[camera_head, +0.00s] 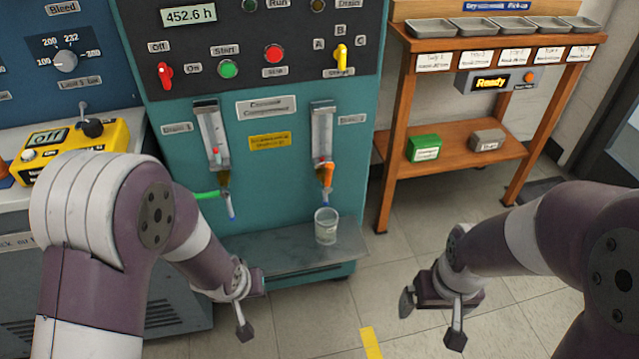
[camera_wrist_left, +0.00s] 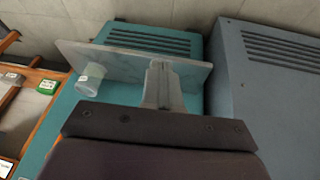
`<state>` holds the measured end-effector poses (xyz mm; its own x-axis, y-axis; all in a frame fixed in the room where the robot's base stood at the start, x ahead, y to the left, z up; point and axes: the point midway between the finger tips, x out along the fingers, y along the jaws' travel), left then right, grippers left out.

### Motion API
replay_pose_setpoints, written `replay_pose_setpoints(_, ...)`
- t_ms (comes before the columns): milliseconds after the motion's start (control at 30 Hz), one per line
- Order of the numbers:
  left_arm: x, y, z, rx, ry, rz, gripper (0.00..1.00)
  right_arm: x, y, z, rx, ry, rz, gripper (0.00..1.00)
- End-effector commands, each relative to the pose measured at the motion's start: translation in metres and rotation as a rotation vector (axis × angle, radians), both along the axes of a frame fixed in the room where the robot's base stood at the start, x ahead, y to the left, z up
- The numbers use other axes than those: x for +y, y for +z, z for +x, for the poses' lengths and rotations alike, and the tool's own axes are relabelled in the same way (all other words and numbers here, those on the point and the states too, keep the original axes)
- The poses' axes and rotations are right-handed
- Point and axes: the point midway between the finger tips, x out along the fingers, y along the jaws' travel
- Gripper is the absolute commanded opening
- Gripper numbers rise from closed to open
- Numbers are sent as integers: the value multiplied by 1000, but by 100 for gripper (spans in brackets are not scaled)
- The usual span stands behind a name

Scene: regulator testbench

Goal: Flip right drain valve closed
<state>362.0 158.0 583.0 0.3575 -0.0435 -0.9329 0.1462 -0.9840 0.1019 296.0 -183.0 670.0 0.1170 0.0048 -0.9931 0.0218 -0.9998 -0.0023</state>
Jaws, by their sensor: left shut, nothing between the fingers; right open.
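The right drain valve (camera_head: 328,174) has an orange handle under the right sight tube on the teal compressor cabinet. Its handle stands roughly upright, in line with a blue spout below. The left drain valve (camera_head: 207,194) has a green handle lying roughly horizontal, pointing left. A clear cup (camera_head: 326,227) stands under the right spout; it also shows in the left wrist view (camera_wrist_left: 90,79). My right gripper (camera_head: 430,319) is open and empty, low and right of the cabinet. My left gripper (camera_head: 244,326) is shut and empty, below the valves near the shelf; its fingers show in the left wrist view (camera_wrist_left: 162,84).
The grey metal shelf (camera_head: 275,254) juts out below the valves. A wooden stand (camera_head: 455,141) with trays and boxes is at the right. A yellow device (camera_head: 72,155) is at the left. Floor between the cabinet and my right gripper is clear.

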Motion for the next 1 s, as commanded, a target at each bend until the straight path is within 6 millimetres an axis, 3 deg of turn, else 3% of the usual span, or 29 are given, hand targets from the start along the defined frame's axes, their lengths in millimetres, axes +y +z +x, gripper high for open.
replay_pose_setpoints(33, -9, -14, 21, -111, 81, -73, 0, 0, -3, 0, 0, 0, 0, 97)
replay_pose_setpoints(133, -29, -14, 65, -359, 263, -311, 0, 0, -4, 0, 0, 0, 0, 97)
replay_pose_setpoints(267, -50, 18, 100, -596, 434, -691, 0, 0, -4, 0, 0, 0, 0, 97)
replay_pose_setpoints(333, -57, 45, 112, -682, 487, -886, 0, 0, -4, 0, 0, 0, 0, 97)
replay_pose_setpoints(400, -61, 72, 120, -739, 518, -1052, 0, 0, -4, 0, 0, 0, 0, 97)
replay_pose_setpoints(500, -63, 89, 121, -754, 555, -1192, 0, 0, -4, 0, 0, 0, 0, 97)
replay_pose_setpoints(867, -63, 91, 122, -741, 581, -1226, 0, 0, -4, 0, 0, 0, 0, 97)
replay_pose_setpoints(1000, -66, 89, 130, -741, 579, -1226, 0, 0, -9, 0, 0, 0, 0, 97)
